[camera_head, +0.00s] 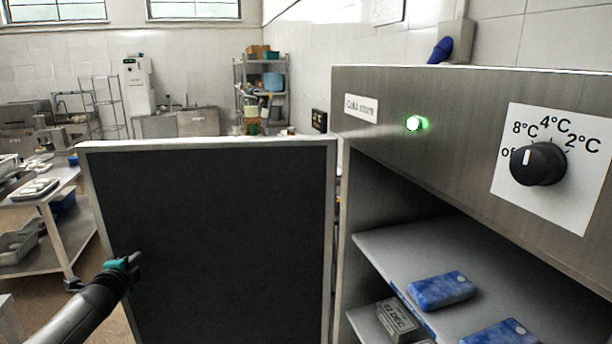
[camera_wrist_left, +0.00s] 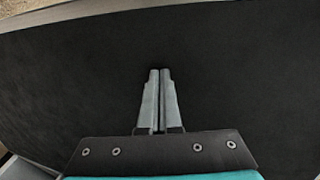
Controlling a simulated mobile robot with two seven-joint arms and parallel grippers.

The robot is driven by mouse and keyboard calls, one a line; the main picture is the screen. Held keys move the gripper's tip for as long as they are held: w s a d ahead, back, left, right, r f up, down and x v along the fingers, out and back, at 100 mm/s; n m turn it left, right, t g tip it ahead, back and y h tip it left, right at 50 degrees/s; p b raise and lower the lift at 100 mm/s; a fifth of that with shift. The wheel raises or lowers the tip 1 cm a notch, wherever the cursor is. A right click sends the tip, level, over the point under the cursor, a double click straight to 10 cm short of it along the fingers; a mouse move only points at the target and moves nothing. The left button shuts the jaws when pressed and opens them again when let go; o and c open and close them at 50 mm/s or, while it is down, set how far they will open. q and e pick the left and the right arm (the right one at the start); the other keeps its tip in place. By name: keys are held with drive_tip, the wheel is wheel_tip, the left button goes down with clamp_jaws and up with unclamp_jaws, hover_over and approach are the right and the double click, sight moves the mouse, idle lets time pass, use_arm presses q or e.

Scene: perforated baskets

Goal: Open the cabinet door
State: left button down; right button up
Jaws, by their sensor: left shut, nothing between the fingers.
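The cold store cabinet (camera_head: 450,110) stands at the right in the head view. Its door (camera_head: 215,240) is swung wide open to the left, with its dark inner face and light metal frame toward me. The door's dark face (camera_wrist_left: 80,80) fills most of the left wrist view. My left gripper (camera_head: 133,263) is in front of the door's inner face, near its free left edge. In the left wrist view my left gripper (camera_wrist_left: 160,73) has its two fingers together, with nothing between them. I cannot tell whether the fingertips touch the door. My right gripper is not in view.
Inside the cabinet, blue packs (camera_head: 441,290) lie on a shelf (camera_head: 400,249), with a grey labelled box (camera_head: 397,320) lower down. A dial (camera_head: 538,163) and a green light (camera_head: 414,124) are on the front. A metal table (camera_head: 50,195) stands at the left.

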use_arm(q)
drive_tip(key=p+v, duration=1.2)
drive_tip(key=v, duration=0.2)
drive_tip(key=shift+s+a, duration=0.2)
drive_tip(key=shift+s, duration=0.3)
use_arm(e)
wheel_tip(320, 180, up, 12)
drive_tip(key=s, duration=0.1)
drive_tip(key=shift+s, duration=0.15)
use_arm(q)
drive_tip(key=shift+f, duration=0.1)
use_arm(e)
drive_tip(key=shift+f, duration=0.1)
